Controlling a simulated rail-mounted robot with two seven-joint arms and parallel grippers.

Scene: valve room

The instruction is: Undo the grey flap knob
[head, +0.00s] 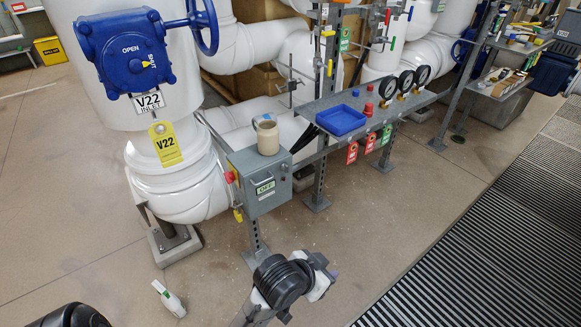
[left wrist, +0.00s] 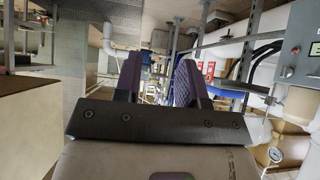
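A grey control box (head: 265,182) with an OFF label stands on a post left of centre in the head view. It has a red button (head: 229,177) and yellow parts on its left side. No knob marked as the grey flap knob can be made out for sure. Part of the box shows at the right edge of the left wrist view (left wrist: 291,62). My left gripper (head: 328,269) is below and right of the box, apart from it. In the left wrist view its fingers (left wrist: 158,82) stand apart with nothing between them. My right gripper is not in view.
A beige cup (head: 267,138) stands on the box. A grey shelf (head: 350,101) behind carries a blue tray (head: 341,121) and gauges (head: 405,80). White pipes and a blue valve actuator (head: 125,50) are at left. A white bottle (head: 168,298) is on the floor.

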